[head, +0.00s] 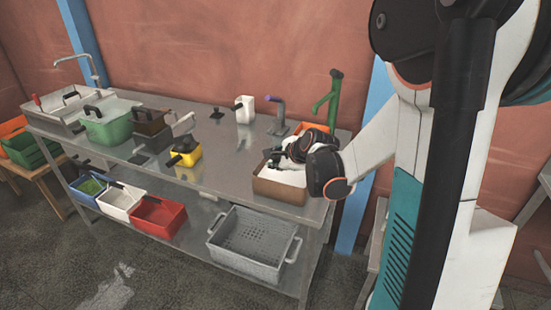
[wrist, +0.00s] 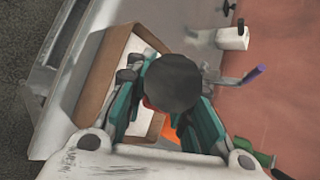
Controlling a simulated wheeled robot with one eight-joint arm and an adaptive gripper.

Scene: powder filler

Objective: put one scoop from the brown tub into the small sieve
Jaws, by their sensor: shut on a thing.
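The brown tub (head: 279,189) stands on the steel table near its right end and holds white powder. It also shows in the wrist view (wrist: 88,80), under my gripper. My gripper (head: 287,157) is over the tub, its fingers (wrist: 168,115) shut on a dark, round-ended thing (wrist: 172,82), which looks like a handle. Its lower part is hidden, so I cannot tell whether it is a scoop or whether it carries powder. I cannot clearly pick out the small sieve; a yellow container with a black top (head: 186,154) stands further left on the table.
A green tub (head: 108,124), a dark brown container (head: 151,122) and a white jug (head: 245,108) stand on the table (head: 222,150). An orange container, a purple-topped post (head: 277,115) and a green post (head: 331,100) are close behind the brown tub. A grey perforated basket (head: 252,243) is below.

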